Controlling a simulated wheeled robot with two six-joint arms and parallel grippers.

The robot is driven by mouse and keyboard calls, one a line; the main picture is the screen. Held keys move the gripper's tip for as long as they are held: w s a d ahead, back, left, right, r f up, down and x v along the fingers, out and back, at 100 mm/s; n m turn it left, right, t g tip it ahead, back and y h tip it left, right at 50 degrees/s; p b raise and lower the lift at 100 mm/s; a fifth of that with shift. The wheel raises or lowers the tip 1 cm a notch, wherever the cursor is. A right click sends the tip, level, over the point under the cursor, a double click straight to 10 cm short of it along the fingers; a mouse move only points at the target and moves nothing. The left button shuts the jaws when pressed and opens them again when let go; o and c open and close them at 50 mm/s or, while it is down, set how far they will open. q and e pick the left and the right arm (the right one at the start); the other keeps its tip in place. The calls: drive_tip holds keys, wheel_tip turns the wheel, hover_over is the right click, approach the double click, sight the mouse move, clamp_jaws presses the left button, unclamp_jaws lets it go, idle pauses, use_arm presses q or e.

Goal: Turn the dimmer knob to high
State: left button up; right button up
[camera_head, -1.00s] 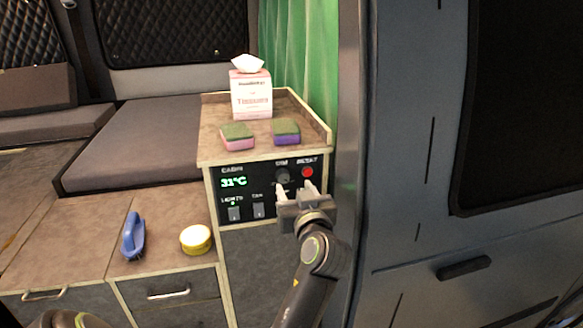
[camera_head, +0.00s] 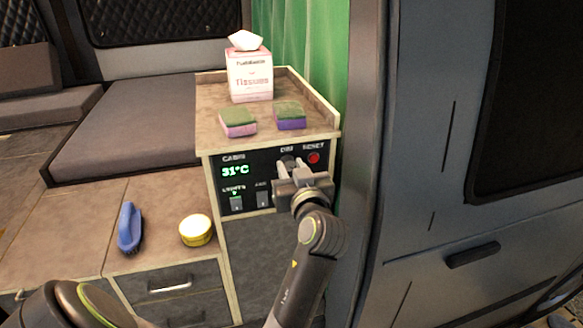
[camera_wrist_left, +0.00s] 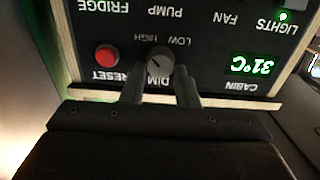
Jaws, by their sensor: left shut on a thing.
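The dark round dimmer knob (camera_head: 287,162) sits on the black control panel (camera_head: 262,163) below the DIM label, left of the red reset button (camera_head: 314,158). My left gripper (camera_head: 296,170) is at the panel and partly covers the knob. The left wrist view shows the panel upside down, with the knob (camera_wrist_left: 160,62) between the two fingertips of the left gripper (camera_wrist_left: 161,84), which is shut on it. A pale pointer mark on the knob slants to the picture's upper left; its exact setting is hard to tell. HIGH and LOW labels show beside the knob. My right gripper is out of view.
The red button (camera_wrist_left: 106,57) is close beside one finger. Rocker switches (camera_head: 236,203) sit lower on the panel. Two sponges (camera_head: 238,121) and a tissue box (camera_head: 250,74) stand on the cabinet top. A blue brush (camera_head: 130,228) and yellow tub (camera_head: 196,230) lie lower left.

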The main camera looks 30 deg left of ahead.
use_arm(q)
drive_tip(key=shift+b, duration=0.35)
drive_tip(key=n+b, duration=0.2)
drive_tip(key=b, duration=0.1)
drive_tip(key=shift+f+n, duration=0.15)
drive_tip(key=shift+n, duration=0.15)
drive_tip(key=shift+n+b, duration=0.45)
drive_tip(key=shift+n, duration=0.15)
drive_tip(key=shift+r, duration=0.25)
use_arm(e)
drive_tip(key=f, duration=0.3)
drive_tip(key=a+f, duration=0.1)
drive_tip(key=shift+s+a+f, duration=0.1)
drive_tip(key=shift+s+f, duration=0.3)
use_arm(q)
drive_tip(key=o, duration=0.6)
drive_tip(key=shift+c, duration=0.2)
drive_tip(key=o, duration=0.4)
drive_tip(key=shift+w+a+f, duration=0.15)
drive_tip(key=shift+a, duration=0.1)
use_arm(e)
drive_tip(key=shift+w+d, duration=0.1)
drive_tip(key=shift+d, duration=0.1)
use_arm(q)
drive_tip(key=shift+d, duration=0.2)
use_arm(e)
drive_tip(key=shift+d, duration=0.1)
